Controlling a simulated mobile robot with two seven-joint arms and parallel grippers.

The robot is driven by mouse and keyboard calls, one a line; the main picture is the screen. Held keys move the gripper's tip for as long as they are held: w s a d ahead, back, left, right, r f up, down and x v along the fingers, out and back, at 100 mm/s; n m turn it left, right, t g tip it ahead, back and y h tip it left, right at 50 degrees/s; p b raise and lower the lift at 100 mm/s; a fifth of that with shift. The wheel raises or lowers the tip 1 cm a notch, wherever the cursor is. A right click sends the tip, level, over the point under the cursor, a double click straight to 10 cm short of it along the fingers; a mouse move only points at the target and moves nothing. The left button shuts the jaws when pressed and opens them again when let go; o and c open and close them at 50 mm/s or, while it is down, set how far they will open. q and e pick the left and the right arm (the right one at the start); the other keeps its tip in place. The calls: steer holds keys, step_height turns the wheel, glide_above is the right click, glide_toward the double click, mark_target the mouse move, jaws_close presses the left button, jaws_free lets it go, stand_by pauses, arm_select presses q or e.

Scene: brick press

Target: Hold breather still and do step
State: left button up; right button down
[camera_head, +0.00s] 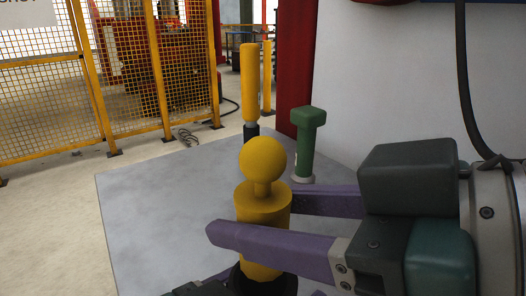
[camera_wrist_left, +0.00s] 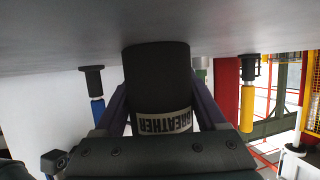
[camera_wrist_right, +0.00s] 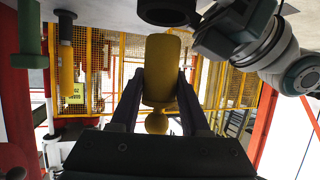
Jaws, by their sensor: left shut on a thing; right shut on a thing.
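The breather (camera_wrist_left: 158,80) is a black cylinder with a pale label reading BREATHER, upside down in the left wrist view. My left gripper (camera_wrist_left: 160,100) is shut around it. In the head view only a dark top part of the breather (camera_head: 262,281) shows at the bottom edge. My right gripper (camera_head: 252,217) is shut on a yellow plug (camera_head: 262,204), a cylinder with a ball knob on top. The plug is upright above the breather. In the right wrist view a small gap shows between the plug (camera_wrist_right: 162,75) and the breather's dark end (camera_wrist_right: 167,9).
A yellow-handled post (camera_head: 249,85) and a green T-shaped post (camera_head: 306,140) stand behind on the grey table (camera_head: 150,210). A blue-handled post (camera_wrist_left: 97,105) shows in the left wrist view. A yellow mesh fence (camera_head: 50,120) is beyond. The table's left part is clear.

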mark_target(261, 273)
steer(key=shift+f, duration=0.45)
steer(key=shift+f, duration=0.3)
stand_by(1.2)
steer(key=shift+f, duration=0.35)
steer(key=shift+f, duration=1.7)
steer(key=shift+c, duration=1.9)
jaws_free()
steer(key=shift+f, duration=0.1)
steer(key=shift+o, duration=0.4)
steer(key=shift+s, duration=0.1)
steer(key=shift+s, duration=0.1)
